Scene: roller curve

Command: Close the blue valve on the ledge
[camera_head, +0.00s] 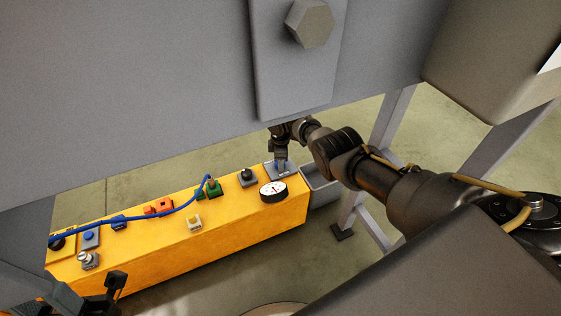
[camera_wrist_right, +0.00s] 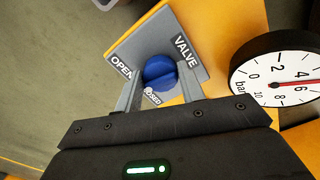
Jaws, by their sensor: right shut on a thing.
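The blue valve knob (camera_wrist_right: 158,72) sits on a grey plate (camera_wrist_right: 138,37) at the right end of the yellow ledge (camera_head: 250,225). The plate reads "VALVE" and "OPEN"; a third label by the fingertips is partly covered. My right gripper (camera_wrist_right: 160,88) is shut on the knob, one finger on each side. In the head view my right gripper (camera_head: 281,160) reaches down to the plate and hides most of the knob. My left gripper (camera_head: 115,285) is at the lower left, near the ledge's front; its jaws are too dark and small to judge.
A round dial gauge (camera_head: 273,191) stands close to the valve plate; it also shows in the wrist view (camera_wrist_right: 280,70). Several buttons and switches and a blue cable (camera_head: 130,232) lie along the ledge. A grey bin (camera_head: 320,187) is beyond its right end. Grey machine panels (camera_head: 150,90) overhang it.

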